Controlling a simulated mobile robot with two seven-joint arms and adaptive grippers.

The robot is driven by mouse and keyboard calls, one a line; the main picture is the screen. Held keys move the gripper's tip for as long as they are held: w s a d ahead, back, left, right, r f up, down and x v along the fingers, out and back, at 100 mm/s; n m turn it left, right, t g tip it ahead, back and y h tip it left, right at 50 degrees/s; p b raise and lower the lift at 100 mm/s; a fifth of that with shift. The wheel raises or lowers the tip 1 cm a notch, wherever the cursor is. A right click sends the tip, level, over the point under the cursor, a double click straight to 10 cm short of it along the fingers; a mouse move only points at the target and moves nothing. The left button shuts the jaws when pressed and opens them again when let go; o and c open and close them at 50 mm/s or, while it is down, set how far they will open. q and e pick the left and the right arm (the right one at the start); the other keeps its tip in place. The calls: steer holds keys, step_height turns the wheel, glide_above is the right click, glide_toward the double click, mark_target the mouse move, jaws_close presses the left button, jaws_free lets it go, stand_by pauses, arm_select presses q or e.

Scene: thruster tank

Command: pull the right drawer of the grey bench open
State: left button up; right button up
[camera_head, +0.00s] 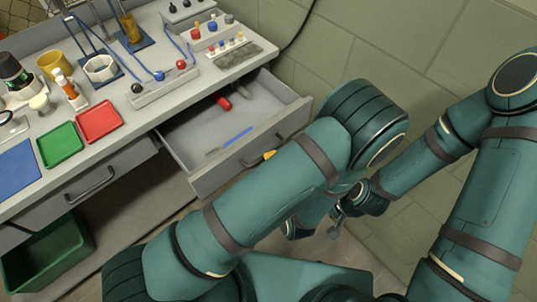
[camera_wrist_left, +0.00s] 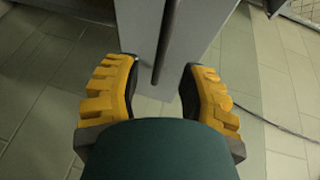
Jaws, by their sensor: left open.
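The right drawer (camera_head: 210,181) of the grey bench (camera_head: 118,140) stands well out from the bench. Inside it lie a red cylindrical object (camera_head: 223,103) and a blue pen-like object (camera_head: 237,137). My left gripper (camera_wrist_left: 158,75) is open in the wrist view, its two yellow fingers apart on either side of the dark drawer handle (camera_wrist_left: 165,45). I cannot tell whether they touch it. In the head view my left arm hides most of this gripper; a yellow fingertip shows at the drawer front. My right gripper (camera_head: 341,212) hangs low, away from the bench; its jaws are unclear.
A closed drawer (camera_head: 75,190) with a dark handle is to the left. A green bin (camera_head: 50,258) stands below it. The bench top holds a green tray (camera_head: 60,145), a red tray (camera_head: 98,121), a yellow cup (camera_head: 53,64) and several small parts. A tiled wall is behind.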

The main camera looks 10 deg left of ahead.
arm_select(q)
steer(key=v, duration=0.3)
steer(key=shift+s+d+r, duration=0.1)
steer(key=shift+s+d, duration=0.05)
steer(key=shift+s, duration=0.05)
steer(key=shift+s, duration=0.1)
stand_by(0.4)
